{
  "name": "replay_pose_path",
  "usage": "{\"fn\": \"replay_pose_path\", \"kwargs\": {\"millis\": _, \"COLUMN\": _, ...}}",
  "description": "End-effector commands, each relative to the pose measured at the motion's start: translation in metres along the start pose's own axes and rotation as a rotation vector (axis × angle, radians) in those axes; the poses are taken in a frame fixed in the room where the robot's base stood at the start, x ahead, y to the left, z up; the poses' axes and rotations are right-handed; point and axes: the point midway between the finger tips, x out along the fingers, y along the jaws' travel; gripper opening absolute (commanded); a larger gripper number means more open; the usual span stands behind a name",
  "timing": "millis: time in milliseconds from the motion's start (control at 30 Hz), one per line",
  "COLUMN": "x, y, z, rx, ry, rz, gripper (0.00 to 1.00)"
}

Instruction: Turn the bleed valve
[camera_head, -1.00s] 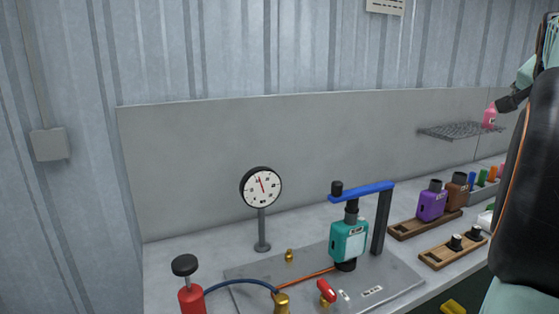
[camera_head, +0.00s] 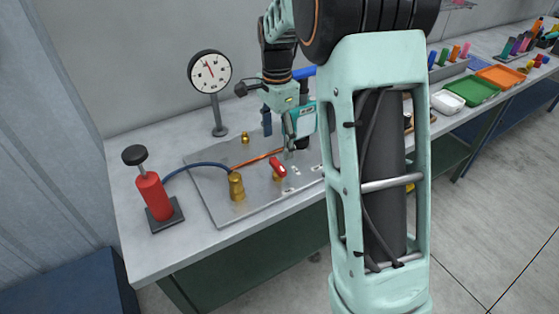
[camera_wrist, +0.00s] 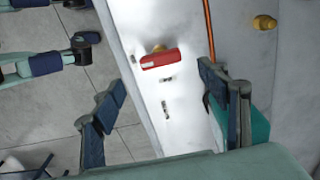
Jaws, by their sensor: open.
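The bleed valve appears as a red lever (camera_head: 278,168) on a metal plate (camera_head: 225,203). It also shows in the wrist view as a red handle (camera_wrist: 160,59) with a brass part behind it. My gripper (camera_head: 288,151) is open above the plate, close behind the red lever in the head view. In the wrist view my gripper's fingers (camera_wrist: 166,103) are wide apart with nothing between them, and the red handle lies beyond their tips. I cannot tell the exact height gap. The teal muffler (camera_head: 306,121) is partly hidden by my gripper.
A round gauge (camera_head: 210,72) stands behind the plate. A red pump (camera_head: 154,195) stands at the left, its blue hose running to a brass fitting (camera_head: 236,187). A copper tube (camera_head: 257,159) crosses the plate. In the wrist view a teal body (camera_wrist: 259,128) is close beside the right finger.

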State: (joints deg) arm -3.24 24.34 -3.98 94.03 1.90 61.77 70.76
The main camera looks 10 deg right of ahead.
Motion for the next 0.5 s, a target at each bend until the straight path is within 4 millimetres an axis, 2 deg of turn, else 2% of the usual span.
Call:
{"fn": "replay_pose_path", "kwargs": {"millis": 33, "x": 0.011, "y": 0.001, "z": 0.000, "rx": 0.000, "ry": -0.001, "rz": 0.005, "gripper": 0.68}}
{"fn": "replay_pose_path", "kwargs": {"millis": 200, "x": 0.044, "y": 0.001, "z": 0.000, "rx": 0.000, "ry": -0.001, "rz": 0.005, "gripper": 0.68}}
{"fn": "replay_pose_path", "kwargs": {"millis": 333, "x": 0.064, "y": 0.001, "z": -0.001, "rx": 0.000, "ry": 0.000, "rz": 0.003, "gripper": 0.68}}
{"fn": "replay_pose_path", "kwargs": {"millis": 500, "x": 0.078, "y": 0.000, "z": -0.001, "rx": -0.001, "ry": 0.000, "rz": 0.000, "gripper": 0.68}}
